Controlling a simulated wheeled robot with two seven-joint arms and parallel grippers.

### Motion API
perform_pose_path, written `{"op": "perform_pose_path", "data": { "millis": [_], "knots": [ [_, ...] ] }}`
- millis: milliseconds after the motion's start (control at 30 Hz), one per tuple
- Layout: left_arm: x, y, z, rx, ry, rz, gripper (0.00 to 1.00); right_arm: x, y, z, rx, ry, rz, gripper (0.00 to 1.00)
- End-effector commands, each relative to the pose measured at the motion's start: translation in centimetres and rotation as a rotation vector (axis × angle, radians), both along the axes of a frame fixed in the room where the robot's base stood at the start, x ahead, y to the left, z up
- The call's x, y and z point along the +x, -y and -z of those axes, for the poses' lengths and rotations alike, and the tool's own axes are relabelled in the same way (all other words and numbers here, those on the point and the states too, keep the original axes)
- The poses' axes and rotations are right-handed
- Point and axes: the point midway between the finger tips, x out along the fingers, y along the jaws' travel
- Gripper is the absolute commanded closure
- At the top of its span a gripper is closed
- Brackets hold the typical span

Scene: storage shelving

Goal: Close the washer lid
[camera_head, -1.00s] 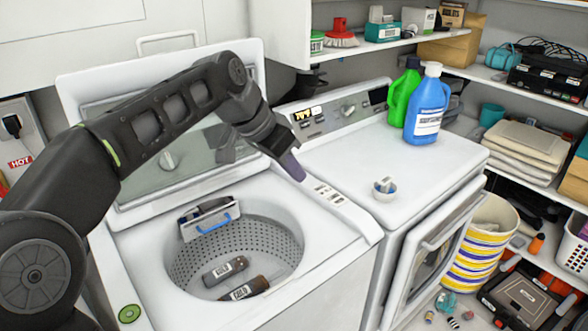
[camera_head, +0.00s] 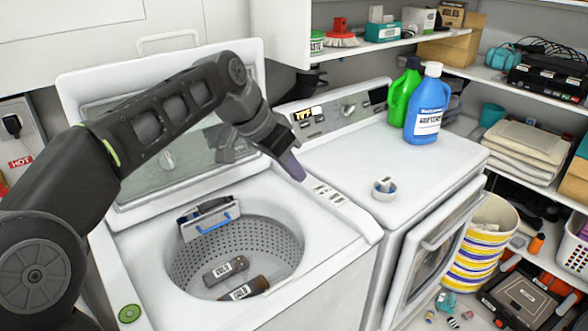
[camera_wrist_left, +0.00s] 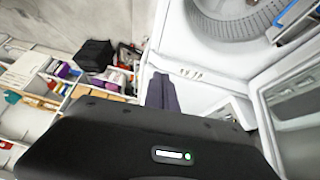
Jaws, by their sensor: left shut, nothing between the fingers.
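The white washer (camera_head: 330,231) stands in the middle of the head view with its lid (camera_head: 80,95) raised and leaning back. The lid has a glass panel. My left gripper (camera_head: 292,166) is shut and empty, above the washer's right rear edge. In the left wrist view the gripper (camera_wrist_left: 161,92) points past the washer's edge, and the lid (camera_wrist_left: 292,100) shows at the right. My right gripper is not in view.
Loaded shelves (camera_head: 470,72) line the right side. A wall cabinet (camera_head: 120,30) hangs behind the lid.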

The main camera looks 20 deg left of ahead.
Motion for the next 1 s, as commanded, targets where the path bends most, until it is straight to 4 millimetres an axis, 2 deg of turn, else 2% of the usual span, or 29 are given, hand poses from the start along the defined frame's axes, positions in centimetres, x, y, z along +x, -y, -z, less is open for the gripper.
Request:
{"op": "perform_pose_path", "data": {
  "millis": [167, 600, 933, 1000],
  "knots": [
    [-0.3, -0.3, -0.7, -0.001, 0.003, -0.001, 1.0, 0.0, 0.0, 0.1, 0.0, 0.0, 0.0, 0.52],
    [-3.0, -2.3, -6.1, -0.001, 0.002, 0.0, 1.0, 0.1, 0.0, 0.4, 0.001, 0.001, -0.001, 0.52],
    [-3.3, -2.5, -6.6, 0.0, 0.0, 0.0, 1.0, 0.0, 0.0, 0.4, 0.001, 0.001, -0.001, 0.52],
    [-3.3, -2.5, -6.6, 0.0, 0.0, 0.0, 0.96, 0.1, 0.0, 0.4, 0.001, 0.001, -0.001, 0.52]
  ]
}}
